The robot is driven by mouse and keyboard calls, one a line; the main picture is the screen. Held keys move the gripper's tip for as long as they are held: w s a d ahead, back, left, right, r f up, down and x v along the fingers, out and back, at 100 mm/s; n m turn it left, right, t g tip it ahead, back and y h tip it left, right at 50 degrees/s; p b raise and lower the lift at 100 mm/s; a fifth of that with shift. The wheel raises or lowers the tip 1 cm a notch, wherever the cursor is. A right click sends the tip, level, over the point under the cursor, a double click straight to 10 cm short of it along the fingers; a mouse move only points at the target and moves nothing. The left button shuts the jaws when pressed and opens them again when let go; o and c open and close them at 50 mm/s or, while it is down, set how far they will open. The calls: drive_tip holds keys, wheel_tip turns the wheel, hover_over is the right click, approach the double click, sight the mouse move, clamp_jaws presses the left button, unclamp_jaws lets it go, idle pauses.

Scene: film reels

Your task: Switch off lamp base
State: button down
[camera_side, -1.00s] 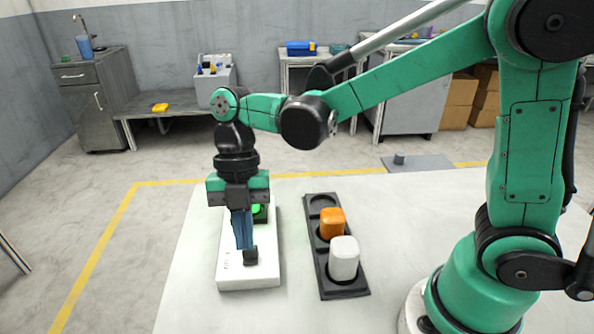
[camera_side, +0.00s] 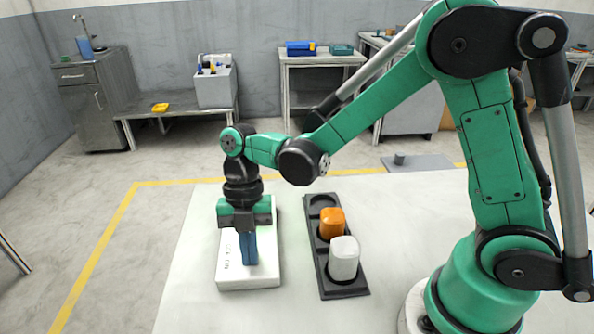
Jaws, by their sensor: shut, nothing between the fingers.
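The lamp base (camera_side: 228,273) is a white box on the left part of the white table, with small dark markings on its top. My gripper (camera_side: 247,262) points down over its near half, its blue fingers shut together with nothing held. The fingers reach the spot where the black switch was visible earlier and hide it. I cannot tell whether they touch the switch or which way it is set. The green lamp at the back of the base is hidden behind my gripper.
A black tray (camera_side: 348,291) stands to the right of the base. It holds an orange block (camera_side: 332,223) and a white block (camera_side: 343,258); its far round slot is empty. The table (camera_side: 190,300) is clear left of the base and between base and tray.

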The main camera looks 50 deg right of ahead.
drive_tip(key=shift+w, duration=0.1)
drive_tip(key=shift+w+d, duration=0.8)
drive_tip(key=shift+d, duration=0.1)
drive_tip(key=s+a, duration=0.3)
drive_tip(key=shift+a, duration=0.1)
drive_tip(key=v, duration=1)
